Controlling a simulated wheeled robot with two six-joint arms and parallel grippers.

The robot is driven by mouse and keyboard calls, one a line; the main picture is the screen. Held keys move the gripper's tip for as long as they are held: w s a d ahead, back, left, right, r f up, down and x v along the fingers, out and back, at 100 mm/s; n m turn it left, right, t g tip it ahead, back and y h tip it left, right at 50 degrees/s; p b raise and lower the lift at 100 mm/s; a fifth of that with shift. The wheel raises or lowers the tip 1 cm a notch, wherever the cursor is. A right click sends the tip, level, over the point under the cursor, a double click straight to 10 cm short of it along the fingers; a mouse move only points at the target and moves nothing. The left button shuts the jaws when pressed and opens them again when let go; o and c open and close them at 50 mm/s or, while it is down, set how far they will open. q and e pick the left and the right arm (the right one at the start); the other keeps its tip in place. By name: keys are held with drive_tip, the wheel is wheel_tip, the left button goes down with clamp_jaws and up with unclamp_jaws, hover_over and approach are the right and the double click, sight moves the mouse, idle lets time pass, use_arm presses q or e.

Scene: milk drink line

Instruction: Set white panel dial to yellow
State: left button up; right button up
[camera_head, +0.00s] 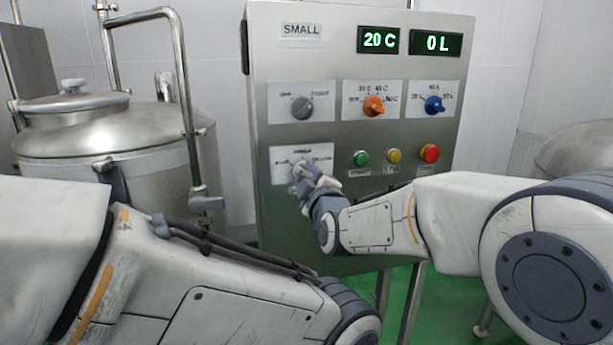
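The metal control panel (262,60) stands in front of me. Its lower left white plate (282,174) has small lettering too blurred to read. My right gripper (304,172) is at this plate, its fingers at the middle where the dial sits. The fingers cover most or all of that dial, so I cannot see where it points, nor whether the fingers are shut on it. My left arm crosses the lower left of the view, and its gripper is out of the frame.
Above are a grey dial (302,108), an orange dial (374,106) and a blue dial (434,104). Green (361,158), yellow (394,156) and red (430,153) buttons sit right of my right gripper. Displays read 20 C (382,40) and 0 L (437,43). A steel tank (120,140) stands left.

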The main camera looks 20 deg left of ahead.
clamp_jaws()
